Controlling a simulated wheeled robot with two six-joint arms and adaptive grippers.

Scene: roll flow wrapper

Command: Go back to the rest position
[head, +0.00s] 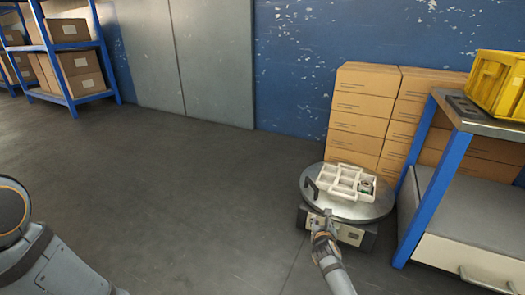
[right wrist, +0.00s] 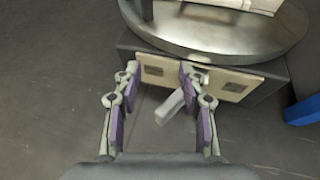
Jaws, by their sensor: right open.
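My right gripper (head: 325,222) is in front of the round metal turntable (head: 352,213), at the near side of its base (head: 350,235). In the right wrist view the same gripper (right wrist: 160,78) has its two fingers spread apart with nothing held. Its fingertips are close to the base's front panels (right wrist: 160,70); I cannot tell whether they touch. A short grey bar (right wrist: 172,106) shows between the fingers. A white compartment tray (head: 335,186) lies on the turntable with a small roll (head: 366,186) at its right end. My left gripper is out of view; only part of my left arm shows.
Stacked cardboard boxes (head: 360,110) stand behind the turntable. A blue-legged workbench (head: 428,190) with a yellow crate (head: 498,84) is close on the right. A blue shelf (head: 52,60) is at the back left. The floor (head: 190,190) to the left is clear.

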